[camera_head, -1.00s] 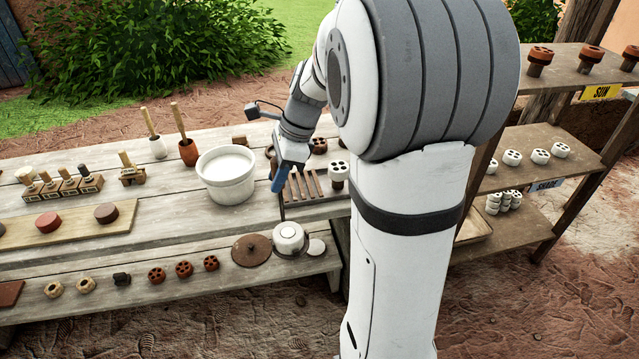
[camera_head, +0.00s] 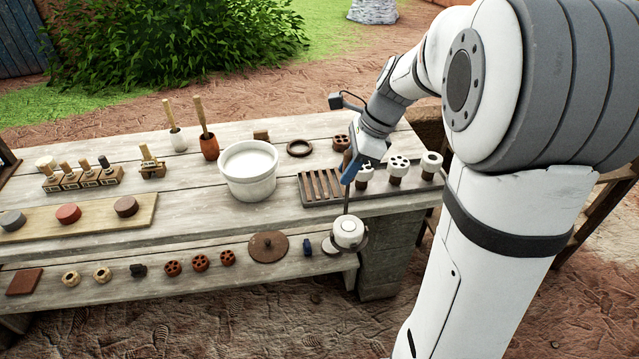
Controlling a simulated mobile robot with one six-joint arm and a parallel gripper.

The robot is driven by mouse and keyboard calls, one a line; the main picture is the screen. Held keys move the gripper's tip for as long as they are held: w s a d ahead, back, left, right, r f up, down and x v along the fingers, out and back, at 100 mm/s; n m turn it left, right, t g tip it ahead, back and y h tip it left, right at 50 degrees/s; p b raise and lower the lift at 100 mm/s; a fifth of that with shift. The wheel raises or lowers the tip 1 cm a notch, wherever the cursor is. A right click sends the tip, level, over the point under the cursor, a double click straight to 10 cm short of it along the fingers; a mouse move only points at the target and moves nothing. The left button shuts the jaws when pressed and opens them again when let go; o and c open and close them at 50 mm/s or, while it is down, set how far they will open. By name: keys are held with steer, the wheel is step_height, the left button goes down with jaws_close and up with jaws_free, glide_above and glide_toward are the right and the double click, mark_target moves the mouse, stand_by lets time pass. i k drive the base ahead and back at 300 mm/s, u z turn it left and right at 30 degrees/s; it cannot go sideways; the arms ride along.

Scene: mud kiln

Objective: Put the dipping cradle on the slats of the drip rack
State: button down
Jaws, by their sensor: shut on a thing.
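My gripper (camera_head: 349,174) is shut on the thin dark upright handle of the dipping cradle (camera_head: 346,203). A round white piece (camera_head: 348,231) shows at the handle's lower end. It appears to hang in front of the rack, over the right end of the lower shelf; its exact height is hard to tell. The drip rack (camera_head: 312,203) lies at the right end of the table. Its brown slats (camera_head: 321,184) are bare, left of my gripper.
A white bucket of pale liquid (camera_head: 249,187) stands left of the rack. A brown lid (camera_head: 268,246) and a small blue thing (camera_head: 307,247) are on the lower shelf (camera_head: 230,281).

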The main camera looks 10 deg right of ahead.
mark_target(323, 182)
steer(key=z, duration=0.1)
steer(key=i, duration=1)
steer(key=u, duration=0.1)
